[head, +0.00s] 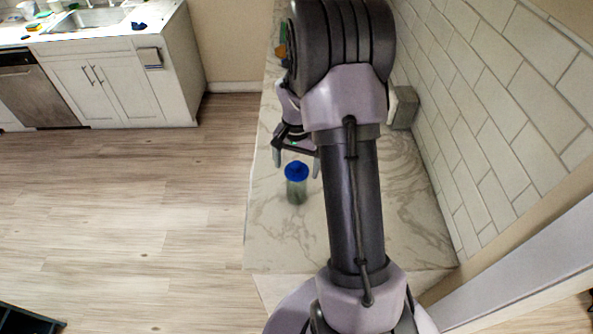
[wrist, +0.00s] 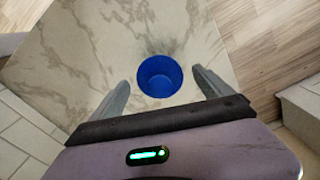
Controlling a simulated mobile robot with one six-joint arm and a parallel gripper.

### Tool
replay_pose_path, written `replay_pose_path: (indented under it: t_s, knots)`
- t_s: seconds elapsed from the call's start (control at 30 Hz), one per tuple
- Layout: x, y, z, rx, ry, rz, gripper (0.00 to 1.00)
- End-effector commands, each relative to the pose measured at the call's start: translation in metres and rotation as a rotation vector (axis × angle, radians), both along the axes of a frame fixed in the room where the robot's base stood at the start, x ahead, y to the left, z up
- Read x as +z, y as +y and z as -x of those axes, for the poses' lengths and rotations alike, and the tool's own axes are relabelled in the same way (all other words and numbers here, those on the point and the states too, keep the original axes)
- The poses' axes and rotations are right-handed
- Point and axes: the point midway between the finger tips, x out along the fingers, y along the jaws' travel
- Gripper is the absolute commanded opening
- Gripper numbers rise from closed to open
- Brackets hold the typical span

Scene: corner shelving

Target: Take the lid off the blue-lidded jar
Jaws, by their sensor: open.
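The jar (head: 297,191) stands upright on the marble counter, with a greenish see-through body. Its blue lid (head: 296,170) is on top of it. In the wrist view the blue lid (wrist: 160,76) shows from above as a round disc and hides the jar body. My gripper (head: 296,163) is open and empty above the jar. In the wrist view its two fingers (wrist: 161,88) lie to the left and right of the lid, with a gap on each side. I cannot tell the exact height between fingertips and lid.
The marble counter (head: 270,228) is clear around the jar. A white tiled wall (head: 480,110) runs along its right side, with a grey box (head: 403,107) against it. Small items (head: 283,45) stand at the counter's far end. Wooden floor (head: 130,190) lies to the left.

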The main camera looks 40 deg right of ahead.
Motion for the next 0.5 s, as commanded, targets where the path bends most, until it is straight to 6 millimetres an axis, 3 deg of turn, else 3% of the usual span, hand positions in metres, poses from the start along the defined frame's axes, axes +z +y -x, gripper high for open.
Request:
replay_pose_path:
  t_s: [0.07, 0.4, 0.5]
  knots:
    - [0.0006, 0.0000, 0.0000, 0.000, 0.000, 0.000, 0.90]
    - [0.0009, 0.0001, -0.0001, 0.000, 0.000, 0.000, 0.25]
    - [0.0010, 0.0001, -0.0001, 0.000, 0.000, 0.000, 0.25]
